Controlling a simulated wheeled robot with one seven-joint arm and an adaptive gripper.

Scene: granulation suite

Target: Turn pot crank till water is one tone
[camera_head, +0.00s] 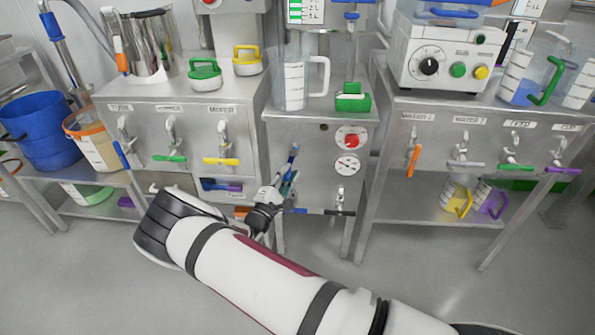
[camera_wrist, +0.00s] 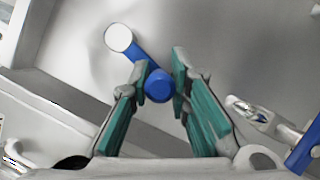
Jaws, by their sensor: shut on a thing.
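A crank with a blue arm (camera_wrist: 137,61), a pale round hub (camera_wrist: 119,38) and a blue knob (camera_wrist: 159,85) shows in the wrist view. My gripper (camera_wrist: 158,70) has its green-padded fingers on either side of the knob and is shut on it. In the head view my gripper (camera_head: 285,184) is low at the front of the middle steel cabinet (camera_head: 310,125), and a bit of blue crank (camera_head: 294,151) shows just above it. A steel pot (camera_head: 148,45) stands on the left bench. I see no water in it, and its inside is hidden.
Taps with coloured handles line both side benches. A blue bucket (camera_head: 40,130) is far left.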

